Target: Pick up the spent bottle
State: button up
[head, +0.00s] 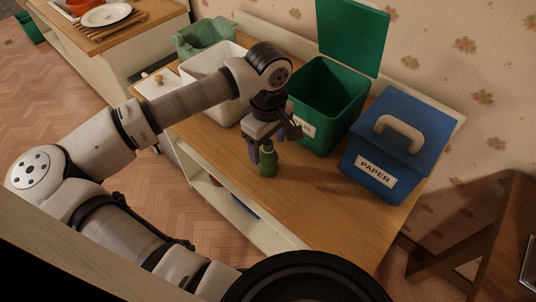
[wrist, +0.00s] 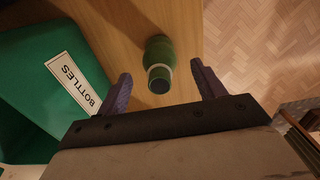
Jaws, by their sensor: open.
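The spent bottle (head: 268,161) is green and stands upright on the wooden top of a low cabinet, close to its front edge. In the wrist view the bottle (wrist: 159,62) is seen from above, with a pale band round its neck and a dark top. My gripper (head: 268,148) is just above and around the bottle's upper part in the head view. In the wrist view my gripper (wrist: 160,82) is open, its two purple fingers apart with the bottle's neck between and slightly beyond them. I see no contact.
A green bin (head: 325,107) labelled BOTTLES (wrist: 73,82) stands open behind the bottle, lid raised. A blue bin (head: 385,150) labelled PAPER, lid closed, stands to its right. The cabinet top (head: 325,215) is clear at front right.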

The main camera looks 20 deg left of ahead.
jog(key=shift+f, duration=1.1)
jog(key=c, duration=1.1)
jog(key=shift+r, duration=0.1)
